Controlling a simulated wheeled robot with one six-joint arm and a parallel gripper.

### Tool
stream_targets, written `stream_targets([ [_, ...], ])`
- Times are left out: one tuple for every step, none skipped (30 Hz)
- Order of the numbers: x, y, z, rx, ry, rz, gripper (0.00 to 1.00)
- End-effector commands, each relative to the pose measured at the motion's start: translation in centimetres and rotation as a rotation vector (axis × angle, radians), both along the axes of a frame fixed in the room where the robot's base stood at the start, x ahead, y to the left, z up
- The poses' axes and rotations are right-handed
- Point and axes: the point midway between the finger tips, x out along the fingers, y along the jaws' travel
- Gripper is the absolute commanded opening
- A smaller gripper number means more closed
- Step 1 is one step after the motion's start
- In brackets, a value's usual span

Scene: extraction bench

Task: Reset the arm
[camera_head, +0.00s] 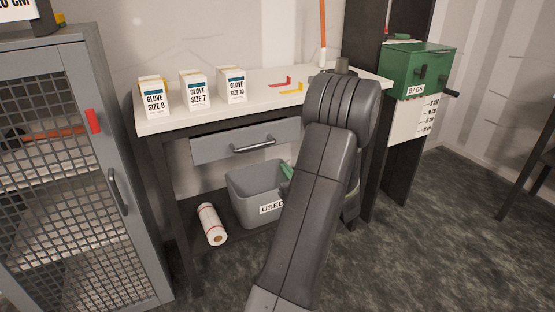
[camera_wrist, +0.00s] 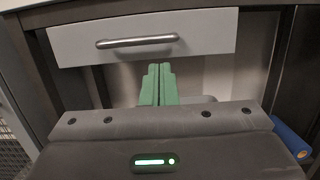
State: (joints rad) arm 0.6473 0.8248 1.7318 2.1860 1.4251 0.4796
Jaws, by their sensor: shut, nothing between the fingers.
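My gripper (camera_wrist: 158,85) shows in the wrist view with its two green fingers together and nothing between them. It points at the space just below the grey drawer (camera_wrist: 140,38) of the bench. In the head view my arm reaches up in front of the bench's right half and hides part of it. A bit of the green gripper (camera_head: 286,171) shows at the arm's left edge, over the grey bin labelled "USED" (camera_head: 248,184). The drawer is shut, with a bar handle (camera_head: 253,146).
Three glove boxes, size 8 (camera_head: 154,98), size 7 (camera_head: 194,91) and another (camera_head: 232,86), stand on the bench top (camera_head: 215,106). A paper roll (camera_head: 212,224) lies on the lower shelf. A mesh cabinet (camera_head: 122,220) stands left; a green bags box (camera_head: 418,68) hangs right.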

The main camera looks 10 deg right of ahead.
Motion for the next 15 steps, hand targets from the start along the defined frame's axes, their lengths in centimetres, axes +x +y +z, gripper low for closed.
stream_targets([
  [-0.9,-0.5,-0.1,0.002,0.002,-0.005,0.00],
  [-1.4,-0.6,-0.2,0.001,0.002,-0.004,0.00],
  [-2.0,-0.7,-0.3,0.001,0.000,-0.003,0.00],
  [-2.3,-0.9,-0.4,0.000,0.001,-0.004,0.00],
  [-2.6,-1.0,-0.5,0.000,0.001,-0.003,0.00],
  [-3.0,-1.0,-0.6,0.000,0.001,-0.002,0.00],
  [-3.2,-1.1,-0.6,0.001,0.001,-0.001,0.00],
  [-3.4,-1.1,-0.7,0.001,0.000,-0.001,0.00],
  [-3.6,-1.2,-0.7,0.000,0.000,-0.001,0.00],
  [-3.7,-1.2,-0.7,0.000,0.000,-0.001,0.00],
  [-3.7,-1.3,-0.8,0.000,0.000,-0.001,0.00],
  [-3.8,-1.3,-0.8,0.000,0.000,-0.001,0.00],
  [-3.8,-1.3,-0.8,0.000,0.000,0.000,0.00],
  [-3.8,-1.3,-0.8,0.000,0.000,0.000,0.00],
  [-3.8,-1.2,-0.8,0.000,0.000,0.000,0.00],
])
